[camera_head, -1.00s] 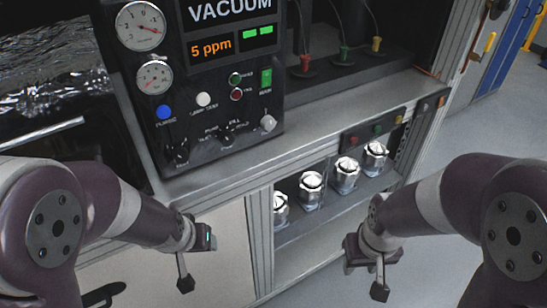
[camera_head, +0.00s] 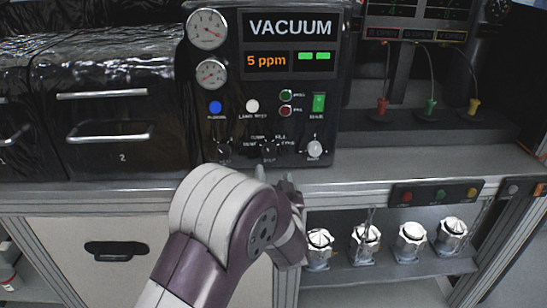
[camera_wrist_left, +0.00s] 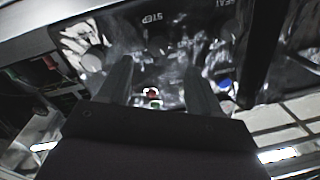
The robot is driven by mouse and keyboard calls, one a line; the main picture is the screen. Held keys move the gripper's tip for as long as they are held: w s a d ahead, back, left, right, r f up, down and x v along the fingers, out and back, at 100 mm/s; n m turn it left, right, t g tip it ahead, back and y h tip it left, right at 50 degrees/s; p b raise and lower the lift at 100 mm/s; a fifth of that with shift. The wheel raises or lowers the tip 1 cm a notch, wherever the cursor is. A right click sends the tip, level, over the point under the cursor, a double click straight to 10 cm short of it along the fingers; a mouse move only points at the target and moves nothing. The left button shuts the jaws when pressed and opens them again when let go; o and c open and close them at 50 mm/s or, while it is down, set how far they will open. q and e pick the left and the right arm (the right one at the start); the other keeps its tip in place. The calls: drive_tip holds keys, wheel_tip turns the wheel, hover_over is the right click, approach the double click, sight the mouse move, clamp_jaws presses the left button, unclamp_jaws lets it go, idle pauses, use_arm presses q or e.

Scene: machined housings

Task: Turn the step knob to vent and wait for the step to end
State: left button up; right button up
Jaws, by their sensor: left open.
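The step knob (camera_head: 268,149) is a small black knob low in the middle of the black vacuum panel (camera_head: 235,120). The tiny print around it is too small to read surely, so I cannot tell its setting. My left gripper (camera_head: 275,177) is just below and in front of this knob, its fingertips pointing up at the panel. In the left wrist view the two fingers (camera_wrist_left: 159,64) are open and apart, with the upside-down STEP label (camera_wrist_left: 152,19) beyond them. The knob itself is blurred there. I see no contact. My right gripper is out of view.
Another black knob (camera_head: 223,149) and a white knob (camera_head: 314,149) flank the step knob. A blue button (camera_head: 215,107) and a white button (camera_head: 252,106) sit above. The display (camera_head: 267,61) reads 5 ppm. Silver-capped housings (camera_head: 365,243) stand on the shelf below right.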

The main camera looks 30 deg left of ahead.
sight(270, 154)
use_arm(q)
drive_tip(key=p+x, duration=0.1)
drive_tip(key=x, duration=0.7)
drive_tip(key=shift+w+a, duration=0.1)
drive_tip(key=shift+w, duration=0.35)
drive_tip(key=c, duration=1)
drive_tip(key=shift+c, duration=0.2)
